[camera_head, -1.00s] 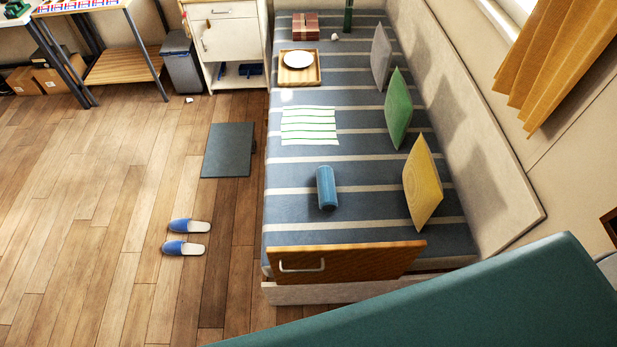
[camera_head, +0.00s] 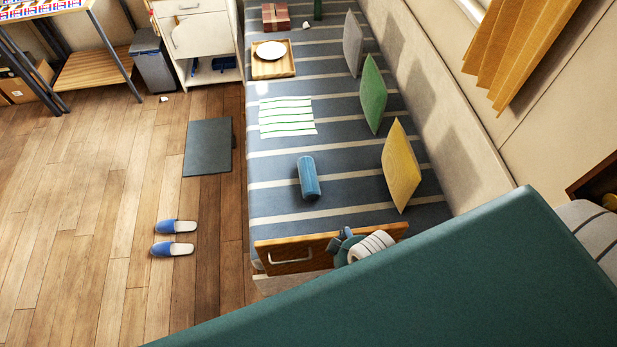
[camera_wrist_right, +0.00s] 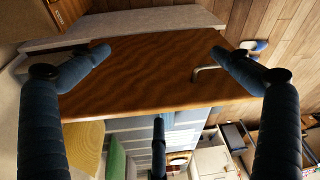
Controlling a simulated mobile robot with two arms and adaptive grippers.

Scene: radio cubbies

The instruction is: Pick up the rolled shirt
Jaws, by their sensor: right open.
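The rolled shirt (camera_head: 308,178) looks like a blue roll lying on the striped bed (camera_head: 350,186), left of the yellow cushion. My right gripper (camera_head: 346,240) shows in the head view above the wooden board at the bed's near end, well short of the roll and not touching it. In the right wrist view the gripper (camera_wrist_right: 160,80) has its dark fingers spread with nothing held between them. The wooden board (camera_wrist_right: 150,68) lies beyond them. My left gripper is not in view.
The wooden board (camera_head: 285,256) with a metal handle stands at the bed's near end. Yellow (camera_head: 401,168) and green (camera_head: 373,95) cushions lean along the right side. A tray (camera_head: 286,72) with a plate lies farther back. A large green surface (camera_head: 400,300) covers the lower right. Floor at left is mostly clear.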

